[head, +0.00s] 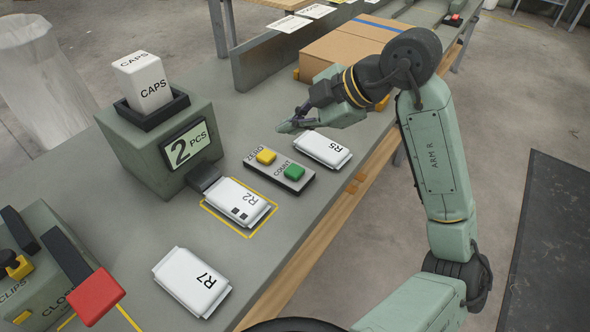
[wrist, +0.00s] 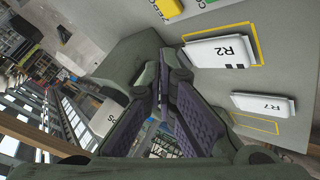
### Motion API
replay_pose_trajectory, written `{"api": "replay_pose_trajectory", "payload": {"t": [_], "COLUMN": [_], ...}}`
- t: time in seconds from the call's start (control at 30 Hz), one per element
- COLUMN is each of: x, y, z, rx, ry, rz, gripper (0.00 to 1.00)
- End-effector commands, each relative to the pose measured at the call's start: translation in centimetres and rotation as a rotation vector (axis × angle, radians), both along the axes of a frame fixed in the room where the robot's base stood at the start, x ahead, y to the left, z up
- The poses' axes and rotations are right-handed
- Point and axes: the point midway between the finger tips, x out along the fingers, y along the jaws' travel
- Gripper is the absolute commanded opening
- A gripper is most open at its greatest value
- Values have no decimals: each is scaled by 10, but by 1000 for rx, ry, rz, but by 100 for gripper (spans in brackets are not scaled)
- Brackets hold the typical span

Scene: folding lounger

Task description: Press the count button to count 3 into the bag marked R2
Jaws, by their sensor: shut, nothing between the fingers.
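The green count button (head: 294,172) sits beside the yellow zero button (head: 266,157) on a grey panel. The counter display (head: 187,146) reads 2 PCS. The white bag marked R2 (head: 232,200) lies inside a yellow outline at the dark chute and has two dark squares on it. It also shows in the wrist view (wrist: 235,48). My gripper (head: 288,126) is shut and empty in the air beyond the panel, apart from both buttons. Its fingers (wrist: 163,65) are together in the wrist view, where the green button is only partly visible at the top edge.
White bag R5 (head: 324,149) lies beyond the panel and white bag R7 (head: 194,281) nearer. The caps box (head: 148,84) stands on the counter machine. A red-topped lever (head: 95,296) is at lower left. A cardboard box (head: 352,46) stands farther along the bench.

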Motion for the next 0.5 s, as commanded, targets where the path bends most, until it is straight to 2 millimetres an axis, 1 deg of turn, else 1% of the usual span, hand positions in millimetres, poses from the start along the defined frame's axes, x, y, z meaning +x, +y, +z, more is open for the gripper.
{"api": "replay_pose_trajectory", "payload": {"t": [0.33,0.5], "x": [0,0], "y": [0,0], "z": [-1,-8], "rx": [0,1], "ry": [0,0], "rz": [0,1], "gripper": [0,0]}}
